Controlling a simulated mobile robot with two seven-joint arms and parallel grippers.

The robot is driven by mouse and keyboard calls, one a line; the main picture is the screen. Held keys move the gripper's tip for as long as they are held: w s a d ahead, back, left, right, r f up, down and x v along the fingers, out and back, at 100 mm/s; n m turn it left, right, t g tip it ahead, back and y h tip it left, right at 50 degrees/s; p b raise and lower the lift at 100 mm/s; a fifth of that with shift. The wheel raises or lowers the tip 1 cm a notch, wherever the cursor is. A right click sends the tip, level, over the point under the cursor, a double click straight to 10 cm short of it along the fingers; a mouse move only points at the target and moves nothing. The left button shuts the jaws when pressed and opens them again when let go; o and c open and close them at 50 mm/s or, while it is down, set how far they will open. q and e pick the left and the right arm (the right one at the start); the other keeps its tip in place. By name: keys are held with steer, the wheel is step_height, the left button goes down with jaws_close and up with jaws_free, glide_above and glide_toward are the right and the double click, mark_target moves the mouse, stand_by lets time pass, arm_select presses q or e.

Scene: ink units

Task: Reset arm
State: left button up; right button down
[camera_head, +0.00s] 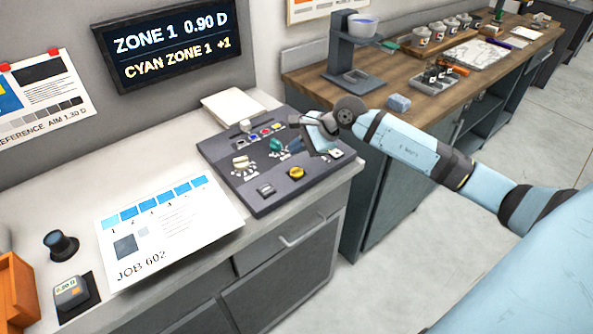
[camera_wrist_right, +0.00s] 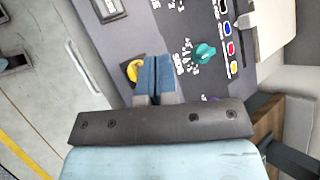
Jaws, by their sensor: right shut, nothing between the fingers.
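My right gripper (camera_head: 292,147) hangs over the dark control panel (camera_head: 222,150) on the white counter, with its arm coming in from the right. In the right wrist view its two blue fingers (camera_wrist_right: 155,72) are together with nothing between them. A teal knob (camera_head: 276,145) is close beside the fingers; it also shows in the right wrist view (camera_wrist_right: 204,53). A yellow round button (camera_head: 296,173) is near the panel's front edge and is partly hidden behind the fingers in the wrist view (camera_wrist_right: 132,70). Whether the fingers touch the panel I cannot tell. My left gripper is not in view.
A printed sheet (camera_head: 170,245) marked JOB 602 lies left of the panel. A dark wall display (camera_head: 168,40) reads ZONE 1 0.90 D. A wooden bench (camera_head: 430,85) with a grey stand (camera_head: 353,50), cups and a tray is at the right. Floor (camera_head: 400,240) is clear.

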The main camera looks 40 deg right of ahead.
stand_by(0.5)
steer(key=shift+s+a+f, duration=0.1)
steer(key=shift+a, duration=0.2)
steer(key=s+a+m+t+y+p, duration=0.2)
steer(key=s+a+m+t+y, duration=0.15)
steer(key=a+m, duration=0.45)
steer(key=s+a+m+t+y+p, duration=0.2)
steer(key=s+a+m+t+y, duration=0.25)
steer(key=m, duration=0.65)
steer(key=s+a+f+m+g+h+p, duration=0.1)
steer(key=s+f+m+h, duration=0.4)
steer(key=m, duration=1.1)
steer(key=s+a+f+m+g+h+p, duration=0.2)
steer(key=s+f+m+h, duration=0.4)
steer(key=s+f+m, duration=0.3)
steer(key=s+m+p, duration=0.1)
steer(key=s+m, duration=0.3)
steer(key=m, duration=0.3)
steer(key=shift+s+a+f+g+h, duration=0.15)
steer(key=shift+a+f+g+h, duration=0.15)
steer(key=shift+a+f, duration=0.05)
